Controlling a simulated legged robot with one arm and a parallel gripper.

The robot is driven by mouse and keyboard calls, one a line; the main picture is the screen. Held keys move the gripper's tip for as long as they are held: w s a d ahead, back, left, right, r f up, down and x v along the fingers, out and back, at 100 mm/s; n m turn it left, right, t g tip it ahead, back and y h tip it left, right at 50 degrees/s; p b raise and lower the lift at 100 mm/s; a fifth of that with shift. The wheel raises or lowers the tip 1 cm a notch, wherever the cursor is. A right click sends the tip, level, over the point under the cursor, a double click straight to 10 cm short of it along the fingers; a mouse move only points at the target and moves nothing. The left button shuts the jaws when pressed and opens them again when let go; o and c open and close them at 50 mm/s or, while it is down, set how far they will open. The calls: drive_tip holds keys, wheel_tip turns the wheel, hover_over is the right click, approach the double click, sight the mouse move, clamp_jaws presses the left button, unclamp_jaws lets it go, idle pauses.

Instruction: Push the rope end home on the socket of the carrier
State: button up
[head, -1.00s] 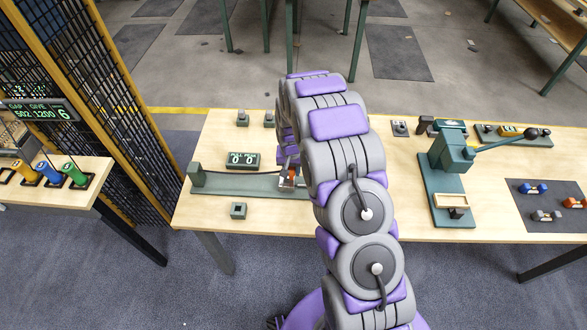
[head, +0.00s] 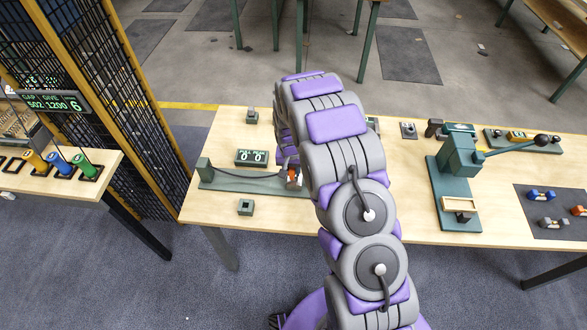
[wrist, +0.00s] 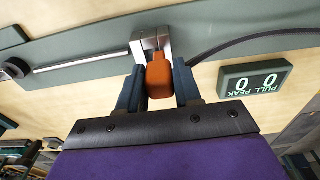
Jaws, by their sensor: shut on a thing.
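My gripper (wrist: 160,92) is shut on an orange rope end (wrist: 159,76), with one dark finger on each side of it. In the wrist view the far end of the orange piece meets the silver metal carrier (wrist: 150,38); I cannot tell how deep it sits in the socket. The carrier stands on a grey-green rail (wrist: 75,60). A dark rope (wrist: 262,36) leaves to the right of the carrier in the wrist view. In the head view the orange piece (head: 293,175) shows just left of my arm, which hides most of my gripper.
A display reading PULL PEAK 0 0 (head: 251,157) stands behind the rail. A small green block (head: 245,207) lies in front of it. A green lever press (head: 457,170) stands to the right on the table. A cage and side bench (head: 70,190) are at left.

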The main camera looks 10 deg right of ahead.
sight(294, 170)
drive_tip(key=shift+d+p, duration=0.3)
drive_tip(key=shift+d, duration=0.25)
idle(0.9)
drive_tip(key=shift+f, duration=1.65)
drive_tip(key=o, duration=1.1)
wheel_tip(294, 170, up, 17)
drive_tip(key=s+p, duration=0.1)
drive_tip(key=p, duration=0.1)
drive_tip(key=shift+a+r, duration=0.15)
drive_tip(key=shift+a, duration=0.1)
